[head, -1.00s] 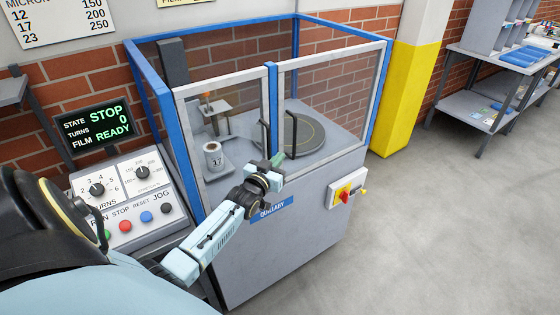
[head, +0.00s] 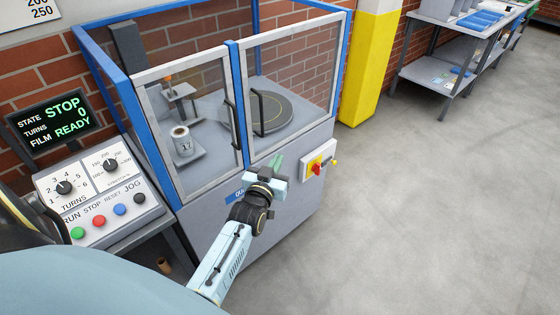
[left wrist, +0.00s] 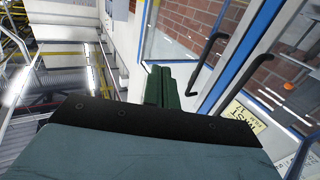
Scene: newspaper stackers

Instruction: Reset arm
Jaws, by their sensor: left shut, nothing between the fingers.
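My left gripper (head: 276,165) shows in the head view in front of the wrapping machine, just below its door handles. Its green fingers are together with nothing between them. The fingers also show in the left wrist view (left wrist: 165,88), with the black door handles (left wrist: 207,60) beyond them to the right. In the head view the gripper looks apart from the machine's handles (head: 257,113), though the exact gap is hard to judge. My right gripper is not in view.
A red-yellow switch (head: 317,168) is right of my gripper. Open floor lies right.

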